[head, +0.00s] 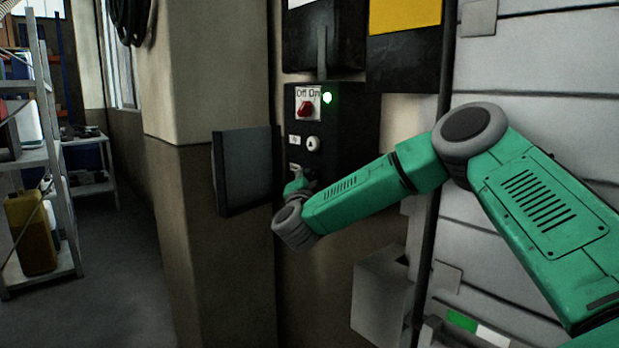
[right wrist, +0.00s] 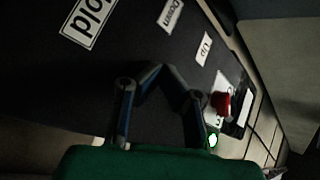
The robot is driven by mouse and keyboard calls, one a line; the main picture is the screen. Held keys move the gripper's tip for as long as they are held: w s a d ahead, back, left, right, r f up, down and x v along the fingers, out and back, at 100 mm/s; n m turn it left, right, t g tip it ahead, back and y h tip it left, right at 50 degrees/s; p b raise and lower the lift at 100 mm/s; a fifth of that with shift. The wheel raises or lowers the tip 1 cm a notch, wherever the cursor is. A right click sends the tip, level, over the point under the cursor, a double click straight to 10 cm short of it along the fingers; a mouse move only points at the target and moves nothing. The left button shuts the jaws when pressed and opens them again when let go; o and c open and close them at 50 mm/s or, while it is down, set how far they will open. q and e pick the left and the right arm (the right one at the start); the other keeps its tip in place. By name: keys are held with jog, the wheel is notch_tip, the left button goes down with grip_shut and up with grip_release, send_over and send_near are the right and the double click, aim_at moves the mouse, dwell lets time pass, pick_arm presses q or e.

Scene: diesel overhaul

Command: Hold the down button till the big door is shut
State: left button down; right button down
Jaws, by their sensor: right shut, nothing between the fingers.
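The black control box (head: 352,120) hangs on the wall in the middle of the head view. It bears a red Off/On switch (head: 306,107), a lit green lamp (head: 327,98) and a pale round button (head: 312,143). My right gripper (head: 299,178) is shut and empty at the box's lower part, below that button. In the right wrist view its fingertips (right wrist: 163,72) meet in front of the panel near the "Down" label (right wrist: 172,14). The down button is hidden; I cannot tell whether the tips touch it. The big door (head: 545,70), light grey and slatted, fills the right side; its lower edge is not clear.
A dark flat panel (head: 246,170) juts out left of the control box, close to my wrist. A grey box (head: 382,298) is on the wall below my forearm. Metal shelving (head: 55,170) stands at far left, with clear floor (head: 115,265) beside it.

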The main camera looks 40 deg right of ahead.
jog(key=shift+a, duration=0.9)
jog(key=shift+s+a+b, duration=0.15)
jog(key=shift+a+b, duration=0.1)
jog(key=shift+a, duration=1.05)
jog(key=shift+s+a+b, duration=0.1)
jog(key=shift+a+b, duration=0.15)
jog(key=shift+a, duration=1)
jog(key=shift+d, duration=0.1)
